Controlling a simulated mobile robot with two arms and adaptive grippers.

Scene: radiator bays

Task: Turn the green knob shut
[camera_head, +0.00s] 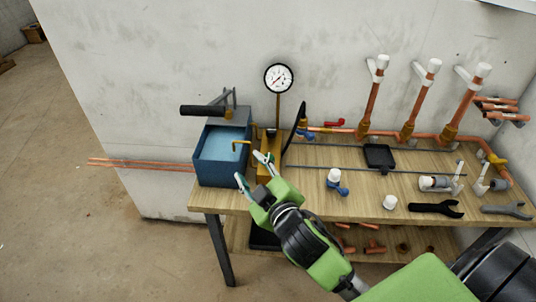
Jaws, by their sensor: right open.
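I cannot make out a green knob in the head view; it may be hidden or too small to tell. A blue box-shaped pump tank (208,168) with a black handle (201,110) stands at the left end of the wooden bench. My right gripper (252,169) is open and appears empty. Its fingertips point up and left, in front of the tank's right side and the brass-coloured block beside it. Whether they touch anything is unclear. My left gripper is not in view.
Copper pipes with white-capped risers (374,97) run along the back of the bench (300,204). A blue-handled valve (337,186), a white cap (390,202), a black pad (379,156) and wrenches (437,209) lie on top. Copper rods (140,164) stick out past the left end.

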